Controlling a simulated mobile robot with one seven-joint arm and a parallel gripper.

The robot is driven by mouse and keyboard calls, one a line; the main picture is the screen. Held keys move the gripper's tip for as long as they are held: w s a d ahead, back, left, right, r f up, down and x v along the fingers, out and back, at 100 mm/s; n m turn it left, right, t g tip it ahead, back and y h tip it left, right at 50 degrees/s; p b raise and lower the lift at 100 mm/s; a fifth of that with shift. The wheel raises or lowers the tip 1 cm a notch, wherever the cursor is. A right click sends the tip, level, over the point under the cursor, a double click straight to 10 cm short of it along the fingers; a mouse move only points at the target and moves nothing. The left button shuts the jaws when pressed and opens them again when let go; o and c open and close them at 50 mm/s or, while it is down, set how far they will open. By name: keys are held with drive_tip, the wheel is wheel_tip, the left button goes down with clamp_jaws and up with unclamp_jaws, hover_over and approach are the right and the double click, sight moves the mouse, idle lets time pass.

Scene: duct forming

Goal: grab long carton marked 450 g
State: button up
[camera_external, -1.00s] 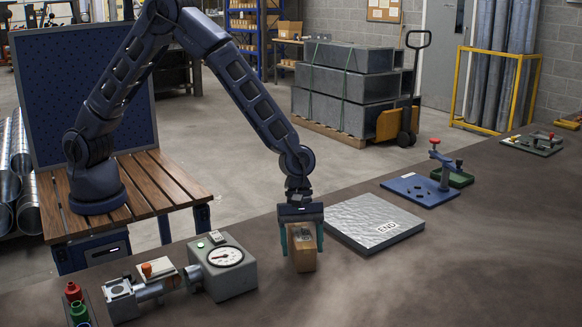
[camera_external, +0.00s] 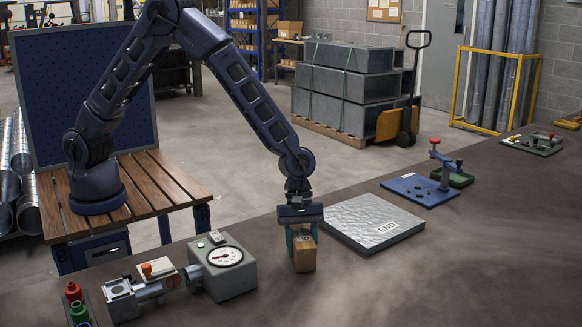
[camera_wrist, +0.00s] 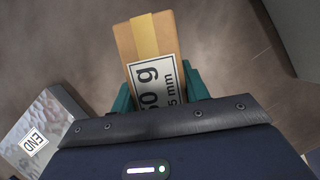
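The brown carton (camera_external: 305,259) stands on the dark bench top in the external view, between the teal fingers of my gripper (camera_external: 303,243). In the wrist view the carton (camera_wrist: 146,42) has a yellow band and a white label, partly hidden by my gripper (camera_wrist: 163,91). The carton's base seems to be on or very near the bench.
A silver slab marked END (camera_external: 374,222) lies just right of the carton. A grey dial gauge box (camera_external: 230,272) stands close on the left. A blue plate with a red-knobbed fixture (camera_external: 420,190) is farther right. The bench front right is clear.

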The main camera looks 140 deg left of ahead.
drive_tip(key=shift+c, duration=1.1)
drive_tip(key=shift+r, duration=0.1)
